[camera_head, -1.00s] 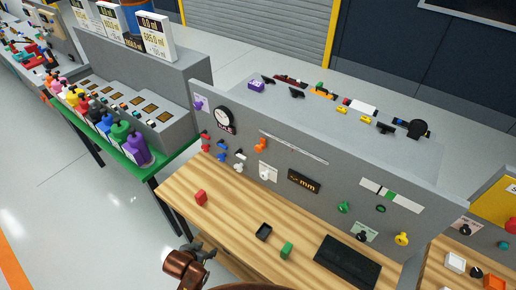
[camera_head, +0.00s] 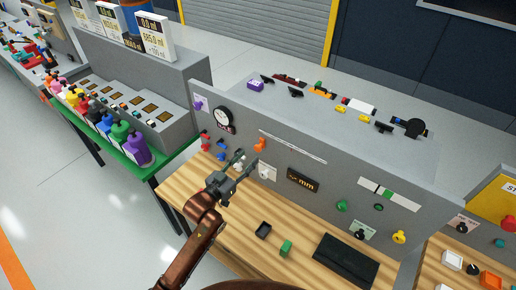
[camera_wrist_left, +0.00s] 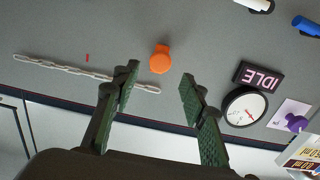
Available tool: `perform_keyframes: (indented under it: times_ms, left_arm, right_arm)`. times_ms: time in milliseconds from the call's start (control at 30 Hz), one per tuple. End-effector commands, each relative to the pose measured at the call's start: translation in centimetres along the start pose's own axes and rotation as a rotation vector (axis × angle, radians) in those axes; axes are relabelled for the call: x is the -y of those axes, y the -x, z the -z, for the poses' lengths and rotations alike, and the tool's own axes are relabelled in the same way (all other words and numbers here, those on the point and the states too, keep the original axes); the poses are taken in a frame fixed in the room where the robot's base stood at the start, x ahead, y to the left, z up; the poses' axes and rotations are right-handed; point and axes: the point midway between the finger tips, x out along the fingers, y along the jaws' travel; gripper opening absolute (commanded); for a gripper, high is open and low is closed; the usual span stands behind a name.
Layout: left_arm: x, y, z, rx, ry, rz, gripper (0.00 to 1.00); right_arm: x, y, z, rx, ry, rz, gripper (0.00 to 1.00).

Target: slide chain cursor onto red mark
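In the left wrist view the orange cursor (camera_wrist_left: 160,59) shows just beyond the open fingertips, and the chain (camera_wrist_left: 60,67) runs behind one finger. A small red mark (camera_wrist_left: 87,57) lies beside the chain, apart from the cursor; I cannot make it out in the head view. My left gripper (camera_head: 248,160) is open and empty in front of the panel near the cursor; it also shows in the left wrist view (camera_wrist_left: 158,76). My right gripper is not in view.
A round gauge (camera_head: 222,118) with an IDLE sign (camera_wrist_left: 259,76) is beside the cursor. Red, blue and white knobs sit below it.

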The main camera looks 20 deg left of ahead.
Motion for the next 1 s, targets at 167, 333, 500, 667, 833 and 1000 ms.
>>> perform_keyframes:
  times_ms: [167,333,500,667,833,1000]
  left_arm:
    - [-0.1,-2.4,0.3,-0.006,0.001,-0.002,0.4]
    - [-0.1,-5.1,0.2,-0.004,0.001,-0.002,0.4]
    - [-0.1,-6.9,0.2,-0.004,0.0,-0.001,0.4]
    - [0.0,-7.4,0.1,-0.002,0.0,-0.001,0.4]
    - [0.0,-7.5,0.1,-0.002,0.0,-0.001,0.4]
    - [0.0,-7.4,0.0,-0.002,0.0,-0.001,0.31]
  right_arm:
    - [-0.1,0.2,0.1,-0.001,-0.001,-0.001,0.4]
    - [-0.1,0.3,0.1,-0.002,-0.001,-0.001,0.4]
    - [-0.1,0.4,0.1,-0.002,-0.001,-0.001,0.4]
    - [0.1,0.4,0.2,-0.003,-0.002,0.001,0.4]
    - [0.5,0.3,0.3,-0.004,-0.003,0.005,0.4]
    - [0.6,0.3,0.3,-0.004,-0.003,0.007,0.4]
